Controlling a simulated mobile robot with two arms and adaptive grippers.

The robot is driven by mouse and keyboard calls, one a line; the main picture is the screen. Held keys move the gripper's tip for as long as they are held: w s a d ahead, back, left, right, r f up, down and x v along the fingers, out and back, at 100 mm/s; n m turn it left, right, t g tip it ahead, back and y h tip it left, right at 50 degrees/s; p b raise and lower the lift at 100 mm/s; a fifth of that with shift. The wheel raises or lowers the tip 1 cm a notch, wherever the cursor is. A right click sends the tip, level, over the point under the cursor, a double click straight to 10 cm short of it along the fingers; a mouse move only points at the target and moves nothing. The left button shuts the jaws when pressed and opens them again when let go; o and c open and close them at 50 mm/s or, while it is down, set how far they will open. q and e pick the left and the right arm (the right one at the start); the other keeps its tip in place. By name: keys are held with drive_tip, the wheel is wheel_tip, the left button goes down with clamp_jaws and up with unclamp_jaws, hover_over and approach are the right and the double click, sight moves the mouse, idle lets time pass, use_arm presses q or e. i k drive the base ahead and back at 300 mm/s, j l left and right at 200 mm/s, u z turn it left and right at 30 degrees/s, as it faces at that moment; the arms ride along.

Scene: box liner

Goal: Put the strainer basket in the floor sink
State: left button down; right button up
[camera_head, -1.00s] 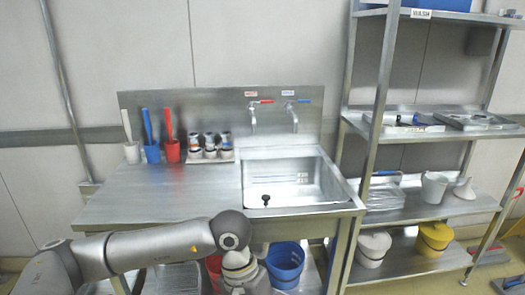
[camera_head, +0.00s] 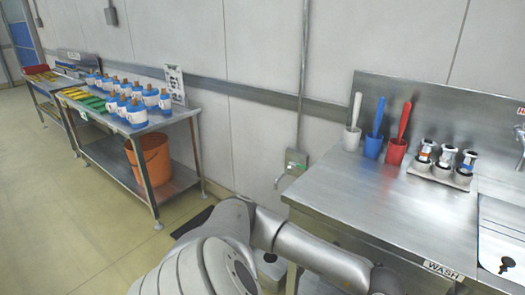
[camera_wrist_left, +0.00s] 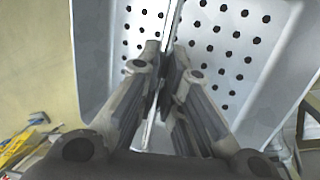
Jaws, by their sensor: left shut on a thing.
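In the left wrist view, the strainer basket (camera_wrist_left: 215,40) is a grey metal pan with a bottom full of round holes. My left gripper (camera_wrist_left: 165,68) is shut on its thin upright wall, with one finger on each side. The head view shows my left arm along the bottom, but neither its gripper nor the basket. A small grey metal piece with a dark spot (camera_head: 270,262) shows on the floor behind my arm, below a wall tap; I cannot tell whether it is the floor sink. My right gripper is not in view.
The steel wash counter (camera_head: 345,205) stands at the right, with brushes in cups and small bottles. A wall tap (camera_head: 290,165) is left of it. A table (camera_head: 150,130) with blue bottles and an orange bucket (camera_head: 150,160) stands further left. The yellowish floor (camera_head: 60,220) at left is open.

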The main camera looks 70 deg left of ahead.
sight(271, 258)
drive_tip(key=j+u, duration=0.3)
drive_tip(key=j, duration=1.85)
drive_tip(key=k, duration=0.05)
